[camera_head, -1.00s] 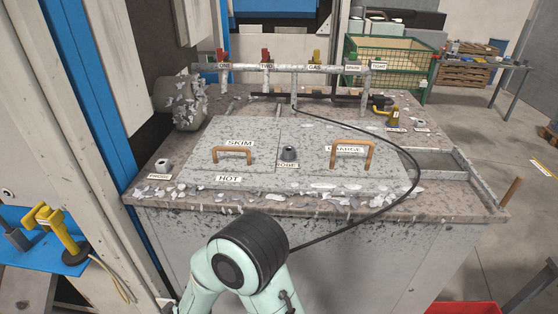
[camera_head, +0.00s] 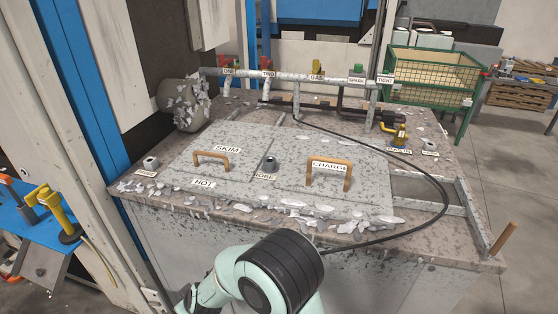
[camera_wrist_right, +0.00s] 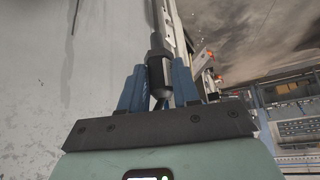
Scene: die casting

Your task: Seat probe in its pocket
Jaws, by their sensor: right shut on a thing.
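In the right wrist view, my right gripper (camera_wrist_right: 158,85) has its blue fingers shut on a dark, cylindrical thing, apparently the probe (camera_wrist_right: 158,68). Its far end is partly out of sight, and a pale wall fills the left of that view. The head view shows my arm at the bottom but neither gripper. A black cable (camera_head: 437,193) loops from the pipe rail down behind that arm. A dark socket (camera_head: 269,163) stands between the two lids by a partly hidden label. A small grey socket (camera_head: 151,162) with a label is at the left edge of the top.
The furnace top has a SKIM lid (camera_head: 216,168) and a CHARGE lid (camera_head: 345,160), both with raised handles. A pipe rail with valves (camera_head: 300,76) runs along the back. A yellow-handled tool (camera_head: 65,218) stands at left. Metal flakes litter the front edge.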

